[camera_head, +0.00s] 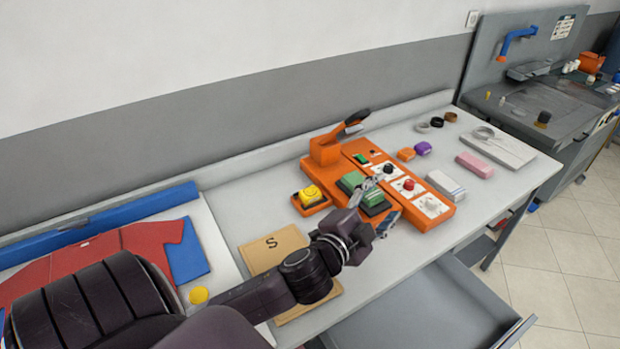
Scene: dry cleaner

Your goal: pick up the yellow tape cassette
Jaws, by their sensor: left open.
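The yellow tape cassette (311,195) sits in a small orange holder at the left side of the orange machine (434,221) on the table. My left gripper (385,198) is open, over the front part of the machine, to the right of the cassette and apart from it. Its fingers are near the green-topped block (351,182) and the dark green piece beside it, and partly cover them. I cannot tell whether the fingers touch them. My right gripper is not in view.
A lever with a dark handle (357,117) rises behind the cassette. A brown folder marked S (277,246) and a red shirt (100,257) lie to the left. Orange and purple blocks (422,148) and a pink block (474,164) lie right. An open drawer (425,310) juts out below.

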